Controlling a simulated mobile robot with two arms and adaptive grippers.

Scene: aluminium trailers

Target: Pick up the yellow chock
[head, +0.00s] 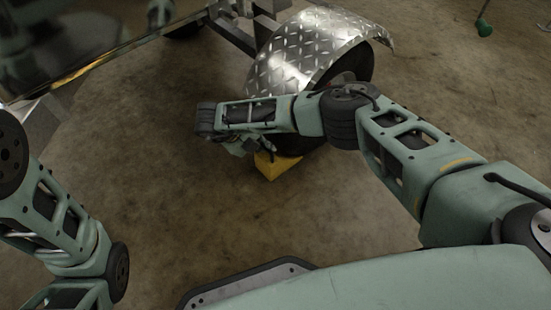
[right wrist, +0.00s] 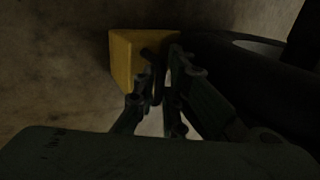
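The yellow chock (head: 279,167) sits on the floor against the trailer wheel (head: 345,75); my right arm hides part of it in the head view. In the right wrist view the chock (right wrist: 125,62) stands just beyond my right gripper (right wrist: 162,62). The two dark fingers overlap its right part in the picture, with only a narrow gap between their tips. The view is too dark to tell whether they touch or hold the chock. In the head view my right gripper (head: 247,146) is just left of the chock. My left arm shows at the left, but its gripper is out of view.
The diamond-plate fender (head: 305,48) arches over the wheel, close to my right arm. The trailer's shiny side (head: 85,45) runs along the upper left. A green object (head: 484,27) stands at the far right. The brown floor (head: 180,190) in front of the wheel is clear.

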